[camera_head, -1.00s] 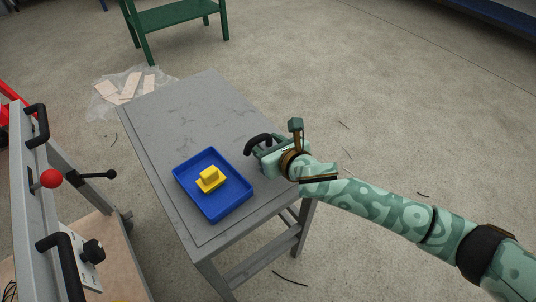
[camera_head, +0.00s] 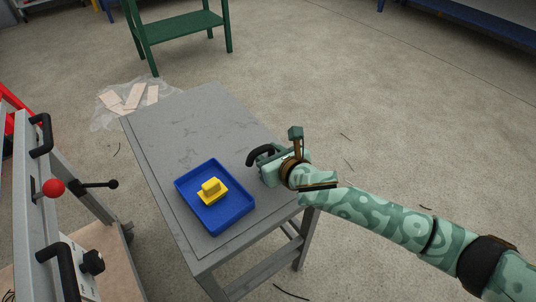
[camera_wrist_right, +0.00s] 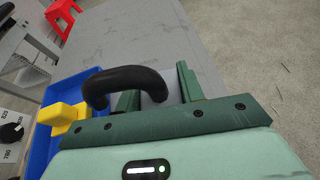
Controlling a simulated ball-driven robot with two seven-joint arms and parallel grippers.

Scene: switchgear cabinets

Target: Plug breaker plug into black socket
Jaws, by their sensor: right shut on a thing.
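My right gripper (camera_head: 264,166) is over the right edge of the grey table. It is shut on a black curved piece (camera_head: 262,151), which also shows in the right wrist view (camera_wrist_right: 124,77). This piece arches out to the left, with one end between the fingers; I cannot tell whether it is the breaker plug. A yellow stepped block (camera_head: 213,190) lies in a blue tray (camera_head: 238,222), left of the gripper. I cannot pick out the black socket for certain. My left gripper is out of view.
The grey table (camera_head: 185,125) is clear behind the tray. At left stands a panel with black handles (camera_head: 41,135), a red ball knob (camera_head: 53,188), a black lever (camera_head: 99,185) and a black dial (camera_head: 92,262). A green table (camera_head: 180,26) stands behind.

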